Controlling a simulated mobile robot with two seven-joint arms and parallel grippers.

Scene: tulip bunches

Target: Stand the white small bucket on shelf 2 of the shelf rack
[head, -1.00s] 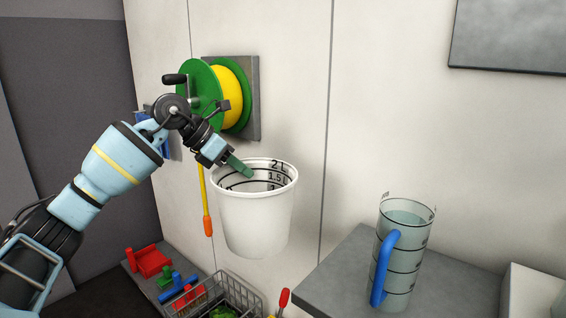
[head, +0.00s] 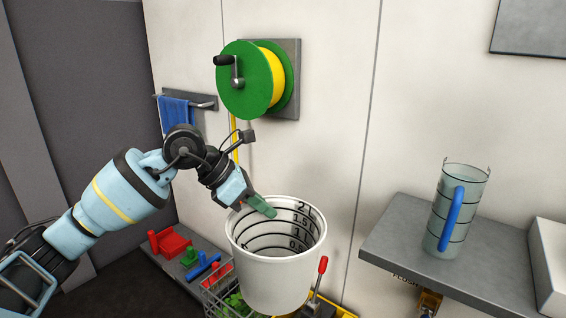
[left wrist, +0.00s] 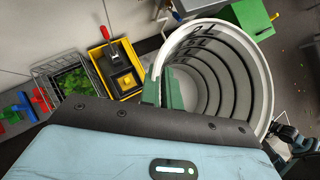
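The white small bucket (head: 278,275) hangs upright in the air in the lower middle of the head view, with volume marks on its inner wall. The bucket looks empty inside. No shelf rack with a number 2 can be made out.
A grey surface (head: 400,235) at right bears a measuring jug (head: 455,210) with a blue handle. A green hose reel (head: 245,80) and a blue towel (head: 174,113) hang on the wall.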

